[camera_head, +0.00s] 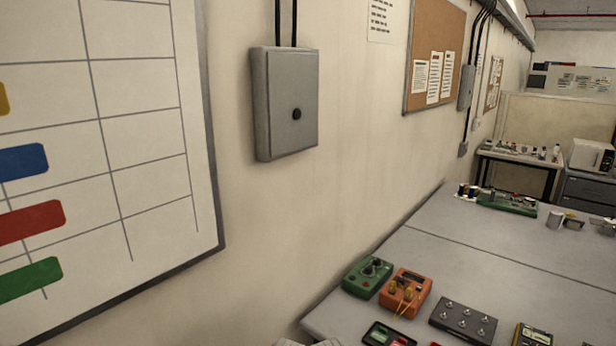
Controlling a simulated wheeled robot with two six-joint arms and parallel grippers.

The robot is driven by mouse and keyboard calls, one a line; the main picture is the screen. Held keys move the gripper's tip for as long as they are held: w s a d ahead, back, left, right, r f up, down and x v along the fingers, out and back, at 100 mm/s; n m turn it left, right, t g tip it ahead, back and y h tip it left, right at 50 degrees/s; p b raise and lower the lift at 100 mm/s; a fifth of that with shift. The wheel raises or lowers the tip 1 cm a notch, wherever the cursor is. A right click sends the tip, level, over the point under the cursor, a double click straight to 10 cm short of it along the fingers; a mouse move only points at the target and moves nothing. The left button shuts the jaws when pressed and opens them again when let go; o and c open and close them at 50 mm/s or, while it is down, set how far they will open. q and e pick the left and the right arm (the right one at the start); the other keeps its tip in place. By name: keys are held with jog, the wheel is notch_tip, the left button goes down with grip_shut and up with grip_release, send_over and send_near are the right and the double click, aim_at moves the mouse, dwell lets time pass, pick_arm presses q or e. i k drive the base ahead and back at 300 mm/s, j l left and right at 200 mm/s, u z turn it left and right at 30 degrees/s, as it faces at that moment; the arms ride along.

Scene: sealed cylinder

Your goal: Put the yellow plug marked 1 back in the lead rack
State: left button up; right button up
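An orange instrument (402,288) lies near the left end of the grey bench, with thin yellow leads (406,296) on its face and running down over its front. Yellow plug ends seem to sit at its sockets, but no number can be read. A dark grey panel (463,321) with several light round knobs or sockets lies to its right. I cannot make out a lead rack. Neither of my grippers can be made out in this view.
A green box (367,276) stands left of the orange instrument. A small dark device (387,335) and a yellow-edged meter (531,336) are cut off at the bottom. The bench middle (480,250) is clear. A green board (508,203) lies farther back. The wall borders the bench's left.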

aim_at(391, 286)
jog(key=i+l+z, duration=0.1)
jog(key=i, duration=0.5)
jog(key=i+l+z, duration=0.1)
jog(key=i, duration=0.45)
jog(key=l, duration=0.1)
